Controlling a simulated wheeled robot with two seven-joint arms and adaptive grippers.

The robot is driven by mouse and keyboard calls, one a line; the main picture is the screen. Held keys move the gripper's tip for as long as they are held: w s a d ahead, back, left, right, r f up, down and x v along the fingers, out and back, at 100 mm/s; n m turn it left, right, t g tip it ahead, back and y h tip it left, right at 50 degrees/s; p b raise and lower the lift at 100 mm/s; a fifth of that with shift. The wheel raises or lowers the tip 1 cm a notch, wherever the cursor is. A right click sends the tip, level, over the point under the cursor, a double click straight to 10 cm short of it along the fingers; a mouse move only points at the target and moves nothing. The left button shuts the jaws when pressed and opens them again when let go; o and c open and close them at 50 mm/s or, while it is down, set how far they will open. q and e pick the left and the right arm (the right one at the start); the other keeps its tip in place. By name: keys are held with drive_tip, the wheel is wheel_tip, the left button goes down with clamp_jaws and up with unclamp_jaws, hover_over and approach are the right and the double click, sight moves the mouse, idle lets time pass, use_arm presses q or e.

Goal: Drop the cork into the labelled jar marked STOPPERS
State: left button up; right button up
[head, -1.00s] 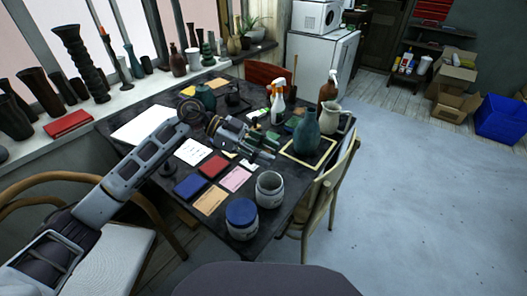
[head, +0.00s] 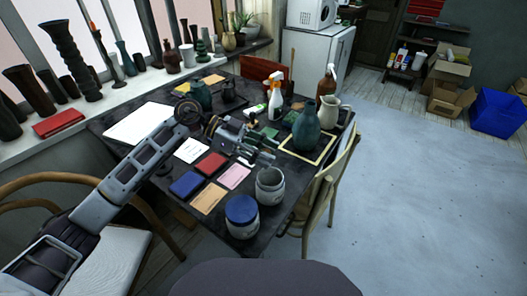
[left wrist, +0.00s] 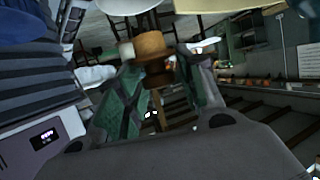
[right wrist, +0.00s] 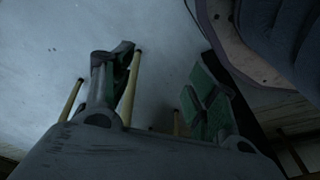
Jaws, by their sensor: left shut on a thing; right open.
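My left gripper (head: 266,157) is above the table, just behind the open grey jar (head: 270,186) in the head view. In the left wrist view, the left gripper (left wrist: 155,72) is shut on the brown cork (left wrist: 152,45), which shows between its fingers. The cork is too small to make out in the head view. A second grey jar (head: 241,222) with a blue lid stands in front and to the left of the open one. I cannot read a label on either jar. My right gripper (right wrist: 155,85) is open and empty over the floor.
On the table (head: 255,243) lie a red box (head: 211,164), a blue box (head: 187,184) and paper cards. A teal vase (head: 306,130), a white pitcher (head: 331,110) and spray bottles stand further back. A wooden chair (head: 325,190) stands at the right edge.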

use_arm(q)
drive_tip(key=shift+f+b, duration=0.6)
use_arm(e)
drive_tip(key=shift+w+a+r, duration=0.15)
drive_tip(key=shift+a+r, duration=0.15)
drive_tip(key=shift+r, duration=0.4)
drive_tip(key=shift+w+a+r, duration=0.15)
drive_tip(key=shift+a+r, duration=0.15)
drive_tip(key=shift+r, duration=0.35)
drive_tip(key=shift+w+a+r, duration=0.15)
drive_tip(key=shift+a+r, duration=0.15)
drive_tip(key=shift+r, duration=0.4)
use_arm(q)
drive_tip(key=o, duration=0.9)
drive_tip(key=shift+c, duration=0.2)
drive_tip(key=shift+a, duration=0.1)
drive_tip(key=v, duration=1.2)
